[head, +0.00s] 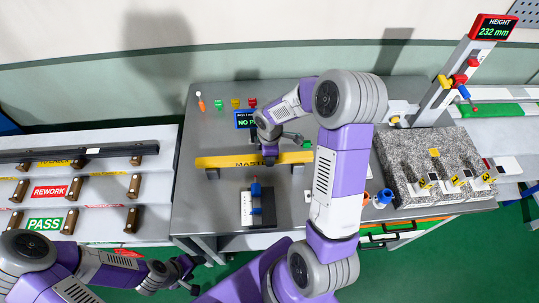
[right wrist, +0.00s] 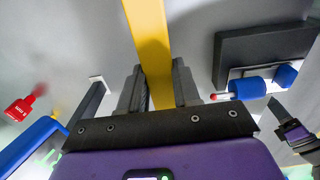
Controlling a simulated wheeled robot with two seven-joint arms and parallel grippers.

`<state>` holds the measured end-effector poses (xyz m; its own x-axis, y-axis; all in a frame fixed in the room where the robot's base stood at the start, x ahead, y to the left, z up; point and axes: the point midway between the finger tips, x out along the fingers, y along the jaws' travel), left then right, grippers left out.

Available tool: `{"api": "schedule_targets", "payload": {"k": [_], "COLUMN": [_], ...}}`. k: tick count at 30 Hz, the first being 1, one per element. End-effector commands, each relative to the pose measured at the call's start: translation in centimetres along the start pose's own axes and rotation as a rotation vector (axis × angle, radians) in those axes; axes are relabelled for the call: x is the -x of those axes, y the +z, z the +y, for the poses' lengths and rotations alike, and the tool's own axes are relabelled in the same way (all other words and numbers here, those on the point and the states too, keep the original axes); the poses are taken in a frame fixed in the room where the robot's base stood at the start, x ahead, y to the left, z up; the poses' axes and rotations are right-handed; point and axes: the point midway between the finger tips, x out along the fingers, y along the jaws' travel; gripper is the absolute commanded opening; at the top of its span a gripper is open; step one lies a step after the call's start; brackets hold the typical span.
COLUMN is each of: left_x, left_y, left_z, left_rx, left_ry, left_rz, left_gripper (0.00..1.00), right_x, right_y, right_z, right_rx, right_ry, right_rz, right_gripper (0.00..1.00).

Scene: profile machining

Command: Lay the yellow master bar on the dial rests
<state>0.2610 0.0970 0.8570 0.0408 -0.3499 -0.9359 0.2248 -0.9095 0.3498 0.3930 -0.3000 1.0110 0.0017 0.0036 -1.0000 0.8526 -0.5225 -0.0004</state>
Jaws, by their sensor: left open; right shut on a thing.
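The yellow master bar (head: 225,161) lies level from left to right above the middle of the grey table. My right gripper (head: 270,155) is shut on it near its middle, and hides part of its lettering. In the right wrist view the yellow bar (right wrist: 150,45) runs between the two dark fingers (right wrist: 158,90). A dark support (head: 213,174) shows under the bar's left end; I cannot tell whether they touch. A blue dial-like device on a dark block (head: 258,215) stands in front of the bar. My left gripper (head: 186,272) is open and empty, low at the front, away from the bar.
A granite block (head: 415,150) with several small fittings stands at the right, beside a height post with a display (head: 492,28). A stepped rack (head: 110,190) with a dark bar (head: 60,154) is at the left. Small coloured pieces (head: 235,103) and a blue display stand behind the bar.

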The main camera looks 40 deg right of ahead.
Motion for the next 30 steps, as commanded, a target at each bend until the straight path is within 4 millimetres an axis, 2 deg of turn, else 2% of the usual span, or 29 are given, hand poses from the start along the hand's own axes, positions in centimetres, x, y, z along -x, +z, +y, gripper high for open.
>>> {"api": "schedule_targets", "payload": {"k": [3, 4, 9, 19, 30], "left_x": [-0.1, -0.1, -0.1, -0.1, 0.3], "left_y": [0.0, 0.0, 0.0, 0.0, 0.0], "left_z": [-0.1, 0.0, 0.0, 0.0, 0.1], "left_rx": [0.0, 0.0, 0.0, 0.0, 0.0], "left_ry": [0.0, 0.0, 0.0, 0.0, 0.0], "left_rz": [0.0, 0.0, 0.0, 0.0, 0.0], "left_gripper": [0.61, 0.61, 0.61, 0.61, 0.61], "right_x": [-0.1, 0.0, -0.1, 0.2, 6.0], "right_y": [-0.1, -0.1, -0.1, 0.1, 0.0], "right_z": [0.1, 0.1, 0.1, 0.0, 0.1], "right_rx": [0.0, 0.0, 0.0, 0.0, -0.001], "right_ry": [0.004, 0.004, 0.002, -0.001, 0.005], "right_rz": [0.002, 0.002, 0.001, -0.001, 0.001], "right_gripper": [0.0, 0.36, 0.61, 0.61, 0.61]}}
